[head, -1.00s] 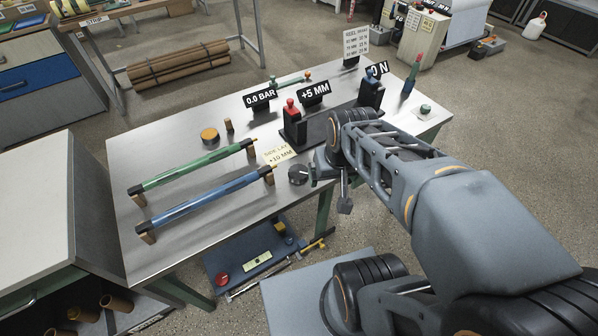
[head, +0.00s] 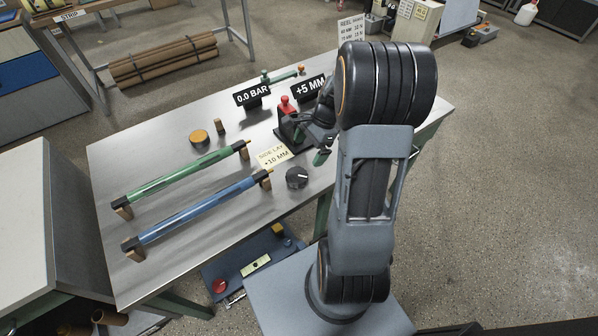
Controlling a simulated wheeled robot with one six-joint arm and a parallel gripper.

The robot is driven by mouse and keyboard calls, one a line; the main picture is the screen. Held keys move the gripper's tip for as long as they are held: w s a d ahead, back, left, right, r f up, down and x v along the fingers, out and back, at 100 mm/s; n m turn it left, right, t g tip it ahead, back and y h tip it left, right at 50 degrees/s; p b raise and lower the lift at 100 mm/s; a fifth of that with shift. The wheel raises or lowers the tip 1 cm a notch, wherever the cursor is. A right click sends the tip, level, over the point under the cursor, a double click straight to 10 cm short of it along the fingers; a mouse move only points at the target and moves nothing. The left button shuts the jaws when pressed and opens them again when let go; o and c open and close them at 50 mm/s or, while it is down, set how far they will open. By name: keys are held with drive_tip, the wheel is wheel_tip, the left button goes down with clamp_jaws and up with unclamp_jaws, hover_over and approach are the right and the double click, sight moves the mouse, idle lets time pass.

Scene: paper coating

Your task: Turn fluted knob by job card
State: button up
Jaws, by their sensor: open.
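A black round knob (head: 297,177) with a pale pointer mark sits near the front edge of the steel table; its flutes are too small to make out. A cream card (head: 272,155) reading SIDE LAY +10 MM lies just behind it, to the left. A black sign (head: 309,88) reading +5 MM stands farther back. My gripper (head: 321,152) is open, behind and to the right of the knob and apart from it. A green-tipped finger shows; my arm hides much of the rest.
A red-topped black device (head: 287,118) stands close left of my gripper. A 0.0 BAR sign (head: 252,95) is behind it. Green (head: 187,173) and blue (head: 197,211) rollers lie at left on the table (head: 130,167). An amber-topped disc (head: 199,136) stands behind them.

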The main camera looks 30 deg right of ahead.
sight(297, 175)
drive_tip(key=b+x, duration=0.1)
drive_tip(key=x, duration=1)
drive_tip(key=c, duration=0.9)
drive_tip(key=shift+d, duration=0.35)
drive_tip(key=shift+a, duration=0.1)
drive_tip(key=shift+a, duration=0.3)
